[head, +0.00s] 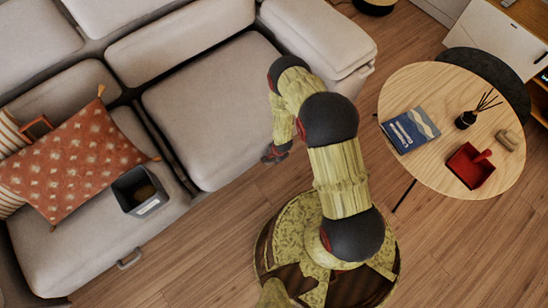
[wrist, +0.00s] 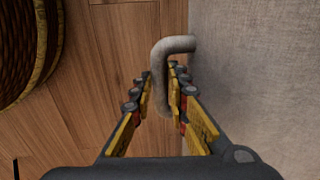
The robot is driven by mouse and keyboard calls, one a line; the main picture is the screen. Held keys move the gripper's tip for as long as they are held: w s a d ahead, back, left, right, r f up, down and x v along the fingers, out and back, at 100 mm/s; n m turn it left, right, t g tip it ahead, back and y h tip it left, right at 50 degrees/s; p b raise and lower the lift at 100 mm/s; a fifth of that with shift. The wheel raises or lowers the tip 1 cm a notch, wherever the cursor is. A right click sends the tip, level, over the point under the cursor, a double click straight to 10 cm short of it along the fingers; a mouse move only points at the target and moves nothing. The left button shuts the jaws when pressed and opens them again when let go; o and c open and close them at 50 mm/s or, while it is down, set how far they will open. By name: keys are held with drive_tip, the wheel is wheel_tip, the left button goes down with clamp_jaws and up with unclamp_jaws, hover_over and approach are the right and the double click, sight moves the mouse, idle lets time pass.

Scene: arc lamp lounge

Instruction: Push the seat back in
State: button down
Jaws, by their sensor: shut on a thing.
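The sofa's right seat (head: 215,105) is a light grey cushion in the head view. Its front face (wrist: 255,70) fills the right side of the wrist view. A grey bent bar handle (wrist: 178,46) stands out from that face. My gripper (wrist: 161,85) has its fingers on either side of the handle's bar and is shut on it. In the head view my gripper (head: 274,154) is at the front edge of the right seat, and the handle there is hidden by the arm. I cannot tell how far the seat stands out.
The left seat (head: 85,250) holds an orange patterned cushion (head: 75,155) and a dark open bin (head: 140,191); a similar handle (head: 130,260) is on its front. A round wooden table (head: 420,95) with small items stands to the right. Wood floor (head: 190,255) is clear before the sofa.

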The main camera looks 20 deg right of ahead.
drive_tip(key=shift+w, duration=0.45)
drive_tip(key=c, duration=1.7)
unclamp_jaws()
drive_tip(key=shift+a, duration=0.1)
drive_tip(key=shift+s+r, duration=0.15)
drive_tip(key=r, duration=0.3)
drive_tip(key=s+r, duration=0.1)
drive_tip(key=r, duration=0.3)
drive_tip(key=s+r, duration=0.1)
drive_tip(key=r, duration=0.3)
drive_tip(key=shift+s+d+r, duration=0.15)
drive_tip(key=shift+d+r, duration=0.1)
drive_tip(key=shift+d, duration=0.15)
